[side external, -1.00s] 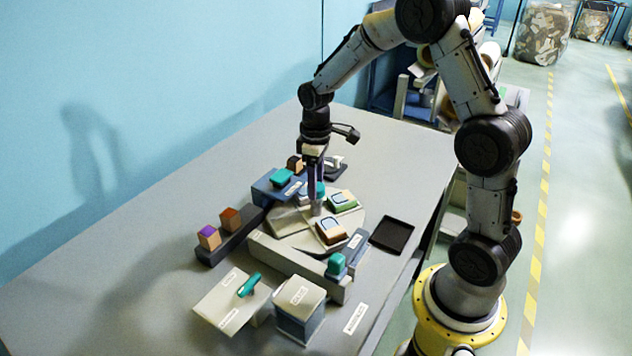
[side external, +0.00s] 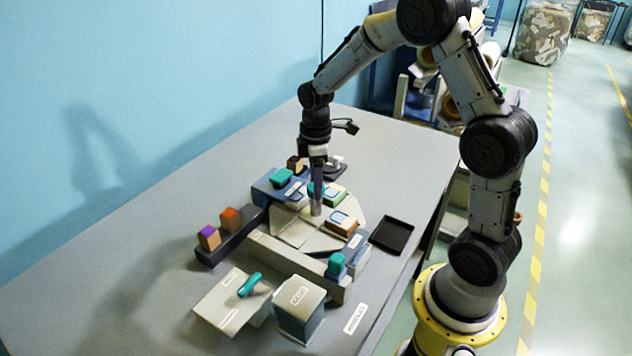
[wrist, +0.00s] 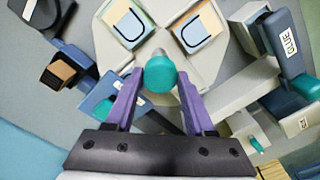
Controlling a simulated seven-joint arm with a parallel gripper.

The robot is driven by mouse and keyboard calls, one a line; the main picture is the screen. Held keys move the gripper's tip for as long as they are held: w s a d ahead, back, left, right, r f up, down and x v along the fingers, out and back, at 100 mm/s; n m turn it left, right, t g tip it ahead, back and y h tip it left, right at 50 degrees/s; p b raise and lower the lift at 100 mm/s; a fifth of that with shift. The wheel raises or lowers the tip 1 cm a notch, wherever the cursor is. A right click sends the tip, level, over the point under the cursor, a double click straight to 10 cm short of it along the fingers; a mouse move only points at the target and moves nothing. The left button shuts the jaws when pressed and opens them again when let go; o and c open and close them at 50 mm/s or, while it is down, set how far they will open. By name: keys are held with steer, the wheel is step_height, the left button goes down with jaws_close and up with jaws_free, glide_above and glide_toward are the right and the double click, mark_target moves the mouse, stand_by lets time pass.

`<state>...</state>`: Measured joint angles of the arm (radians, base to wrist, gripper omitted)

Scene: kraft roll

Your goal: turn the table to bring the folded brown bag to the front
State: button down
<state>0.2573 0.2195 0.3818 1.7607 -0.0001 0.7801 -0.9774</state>
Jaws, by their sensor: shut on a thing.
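The folded brown bag (side external: 341,223) lies on the pale turntable (side external: 293,231), right of its middle in the side view. It seems to be the right of two bags at the top of the wrist view (wrist: 195,28). My gripper (side external: 317,195) points straight down over the turntable's middle. Its purple fingers are shut on a teal knob (wrist: 160,74), one finger on each side. The turntable's part below my fingers is hidden in the wrist view.
A pale rail (side external: 290,258) with a teal handle (side external: 336,264) runs along the near side. A dark rail with two blocks (side external: 209,238) is at left. A blue box with a teal top (side external: 281,178) stands behind. A black tray (side external: 391,235) lies at right.

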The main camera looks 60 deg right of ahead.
steer(key=shift+r+n, duration=0.1)
steer(key=shift+n, duration=0.4)
stand_by(0.3)
steer(key=shift+c, duration=1.3)
jaws_free()
step_height(320, 180, up, 14)
